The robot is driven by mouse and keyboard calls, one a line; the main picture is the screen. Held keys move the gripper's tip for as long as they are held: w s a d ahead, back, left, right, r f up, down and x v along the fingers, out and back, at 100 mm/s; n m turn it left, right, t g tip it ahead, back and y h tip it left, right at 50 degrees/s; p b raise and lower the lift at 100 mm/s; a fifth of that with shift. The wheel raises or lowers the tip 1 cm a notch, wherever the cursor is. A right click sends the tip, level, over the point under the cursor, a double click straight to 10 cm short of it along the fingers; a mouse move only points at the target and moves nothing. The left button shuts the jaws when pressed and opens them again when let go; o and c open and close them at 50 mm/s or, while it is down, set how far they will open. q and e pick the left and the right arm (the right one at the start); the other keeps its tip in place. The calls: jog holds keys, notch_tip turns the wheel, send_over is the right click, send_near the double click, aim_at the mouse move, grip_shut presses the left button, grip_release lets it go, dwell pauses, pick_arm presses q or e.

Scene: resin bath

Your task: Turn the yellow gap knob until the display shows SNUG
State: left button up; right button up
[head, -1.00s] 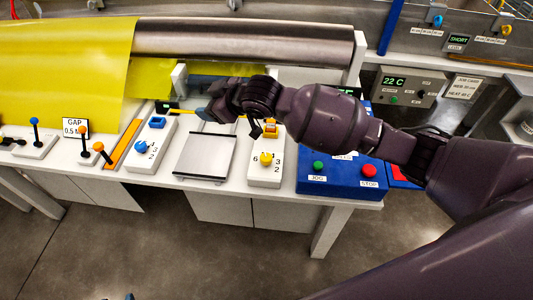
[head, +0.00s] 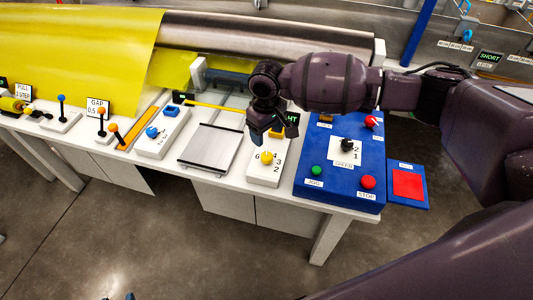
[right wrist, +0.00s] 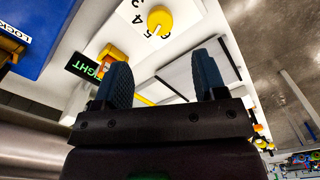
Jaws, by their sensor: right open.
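The yellow gap knob (head: 267,157) stands on a white panel with numbers around it. It also shows in the right wrist view (right wrist: 160,20), apart from the fingers. A small black display (head: 291,118) behind it is partly covered by my right gripper; green letters ending in "GHT" show, and the right wrist view also shows this display (right wrist: 83,67). My right gripper (head: 262,138) is above and just behind the knob, pointing down. In the right wrist view its two blue fingers (right wrist: 163,78) are spread with nothing between them.
A blue control box (head: 310,165) with a black speed knob (head: 347,146), green button (head: 317,170) and red button (head: 367,182) stands right of the knob. A yellow-orange block (head: 276,132) is behind the knob. A flat grey plate (head: 210,148) lies to its left, beside a blue-knobbed panel (head: 160,135).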

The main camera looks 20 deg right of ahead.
aim_at(267, 156)
notch_tip(267, 156, down, 10)
jog(key=shift+r+b, duration=0.2)
jog(key=shift+b, duration=0.65)
jog(key=c, duration=0.9)
